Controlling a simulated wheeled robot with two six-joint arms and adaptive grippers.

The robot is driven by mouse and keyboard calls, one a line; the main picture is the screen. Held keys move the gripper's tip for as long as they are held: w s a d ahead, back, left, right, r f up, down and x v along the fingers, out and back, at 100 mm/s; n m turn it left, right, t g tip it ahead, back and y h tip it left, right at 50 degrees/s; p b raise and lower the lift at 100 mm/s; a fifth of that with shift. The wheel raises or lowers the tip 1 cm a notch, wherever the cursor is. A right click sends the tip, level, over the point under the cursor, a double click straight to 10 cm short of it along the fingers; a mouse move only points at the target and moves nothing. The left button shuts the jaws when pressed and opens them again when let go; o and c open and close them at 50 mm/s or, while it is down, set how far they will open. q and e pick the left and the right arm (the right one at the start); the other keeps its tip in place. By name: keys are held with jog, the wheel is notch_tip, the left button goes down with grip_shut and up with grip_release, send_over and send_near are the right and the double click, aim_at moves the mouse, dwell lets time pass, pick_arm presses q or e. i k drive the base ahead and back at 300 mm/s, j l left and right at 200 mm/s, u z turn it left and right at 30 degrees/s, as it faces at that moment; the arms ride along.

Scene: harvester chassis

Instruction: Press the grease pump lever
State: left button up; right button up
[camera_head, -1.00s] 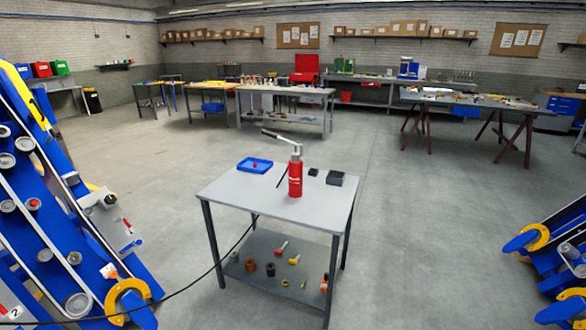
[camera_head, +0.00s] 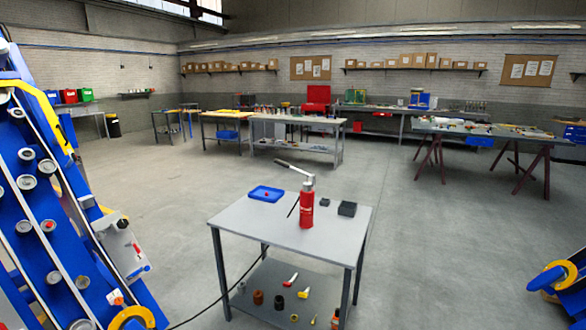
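A red grease pump (camera_head: 307,209) stands upright near the middle of a small grey table ahead of me. Its silver lever (camera_head: 294,171) with a dark grip slants up and to the left from the pump's head. A black hose or cable runs from the table down to the floor at the left. Neither of my grippers is in view.
The table (camera_head: 250,225) also holds a blue tray (camera_head: 266,194) with a red item and a dark box (camera_head: 347,208). Its lower shelf carries several small parts. Blue machinery (camera_head: 50,200) stands close at left, more (camera_head: 563,280) at lower right. Open floor (camera_head: 450,240) lies right of the table.

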aim_at(277, 161)
jog(key=i+l+u, duration=0.1)
jog(key=u, duration=0.25)
jog(key=l+u, duration=0.1)
jog(key=u, duration=0.2)
jog(key=i+l+u, duration=0.15)
jog(key=u, duration=0.2)
jog(key=i+l+u, duration=0.3)
jog(key=l, duration=0.7)
jog(key=i+l+u, duration=0.1)
jog(key=l+u, duration=0.2)
jog(key=l, duration=0.7)
jog(key=l+u, duration=0.3)
jog(key=l, duration=0.75)
